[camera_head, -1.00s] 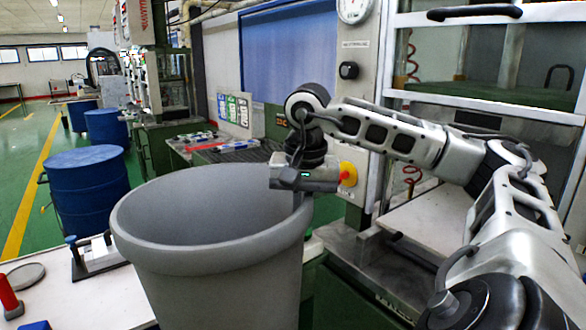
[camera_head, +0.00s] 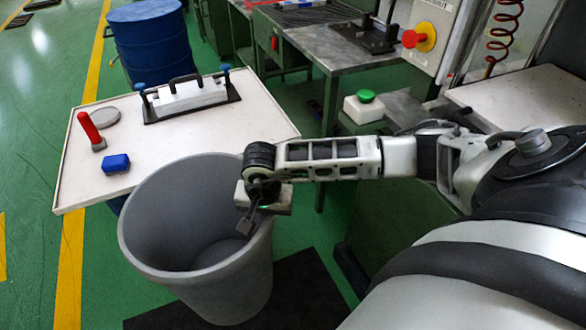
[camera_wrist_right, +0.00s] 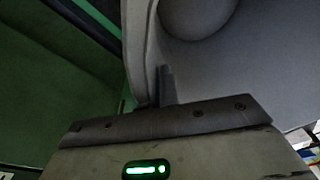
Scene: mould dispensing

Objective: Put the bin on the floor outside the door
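The grey bin (camera_head: 255,270) stands upright and looks empty in the head view, in front of the white table. My right gripper (camera_head: 248,222) is at the right side of its rim, with a finger inside the bin. In the right wrist view the bin wall (camera_wrist_right: 142,50) runs into the gripper (camera_wrist_right: 160,95), which is shut on the rim. The bin's base is over or on a black mat (camera_head: 310,290) on the floor; I cannot tell if it touches. My left gripper is out of view. No door can be made out now.
The white table (camera_head: 230,135) behind the bin holds a clamp-like fixture (camera_head: 190,98), a red-handled tool (camera_head: 90,130) and a blue block (camera_head: 116,163). A green button box (camera_head: 364,106) stands right of it. Green floor (camera_head: 35,150) is open at left.

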